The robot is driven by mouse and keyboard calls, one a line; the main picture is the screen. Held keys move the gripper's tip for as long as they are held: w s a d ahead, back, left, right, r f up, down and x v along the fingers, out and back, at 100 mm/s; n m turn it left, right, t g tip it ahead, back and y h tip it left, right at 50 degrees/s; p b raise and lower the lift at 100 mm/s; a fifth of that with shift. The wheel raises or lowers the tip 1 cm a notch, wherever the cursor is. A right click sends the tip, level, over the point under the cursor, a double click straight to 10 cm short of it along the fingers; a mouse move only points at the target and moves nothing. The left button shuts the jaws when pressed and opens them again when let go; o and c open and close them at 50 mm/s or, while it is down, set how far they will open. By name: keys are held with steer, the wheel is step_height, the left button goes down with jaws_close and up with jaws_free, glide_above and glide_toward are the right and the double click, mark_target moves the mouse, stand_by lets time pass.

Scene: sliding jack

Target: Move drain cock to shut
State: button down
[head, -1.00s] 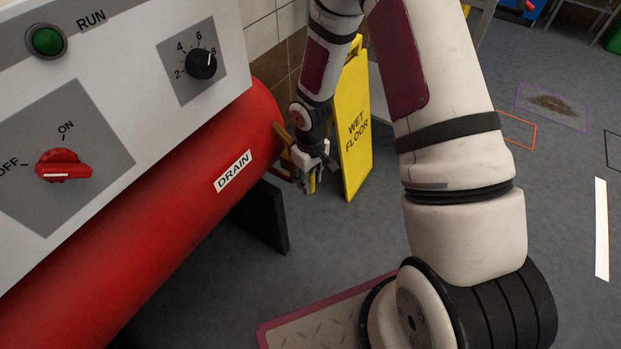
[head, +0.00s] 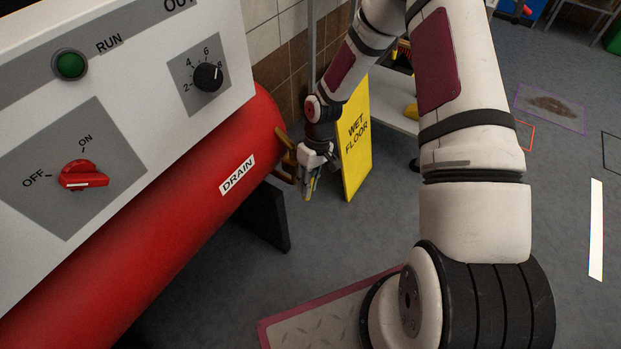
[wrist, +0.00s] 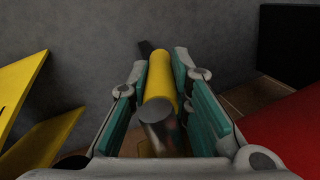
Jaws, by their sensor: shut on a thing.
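The drain cock is at the right end of the red tank (head: 190,225), just past the DRAIN label (head: 237,175). Its brass-coloured body (head: 286,154) shows beside my gripper (head: 308,188) in the head view. In the wrist view a yellow lever sleeve (wrist: 160,82) with a grey metal end lies lengthwise between the teal pads of my gripper (wrist: 165,95). My gripper is shut on this lever. The fingers point down and slightly left in the head view. The lever's exact angle is partly hidden by the fingers.
A yellow wet floor sign (head: 354,150) stands close to the right of my gripper. A dark support leg (head: 264,218) is below the tank. The control panel (head: 130,100) is above the tank. Open grey floor (head: 250,285) lies below.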

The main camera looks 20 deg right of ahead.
steer(key=y, duration=0.1)
steer(key=g+y, duration=0.1)
steer(key=a+g+y, duration=0.1)
steer(key=shift+s+r, duration=0.2)
steer(key=shift+s, duration=0.1)
steer(key=g+y+b, duration=0.2)
steer(key=a+r+g+y+b, duration=0.1)
steer(key=shift+s+y, duration=0.35)
steer(key=shift+y, duration=0.05)
steer(key=shift+s+a+r+g+y+b, duration=0.1)
steer(key=shift+r+g+y+b, duration=0.5)
steer(key=shift+y+b, duration=0.35)
steer(key=shift+s+a+r+g+y+b, duration=0.15)
steer(key=shift+r+g+y+b, duration=0.2)
steer(key=shift+g+y+b, duration=0.45)
steer(key=shift+a+r+g+y+b, duration=0.1)
steer(key=shift+r+g+y+b, duration=0.4)
steer(key=shift+y+b, duration=0.5)
steer(key=shift+r, duration=0.15)
steer(key=c, duration=1.5)
jaws_free()
steer(key=shift+o, duration=0.2)
steer(key=v, duration=0.7)
steer(key=shift+d, duration=0.15)
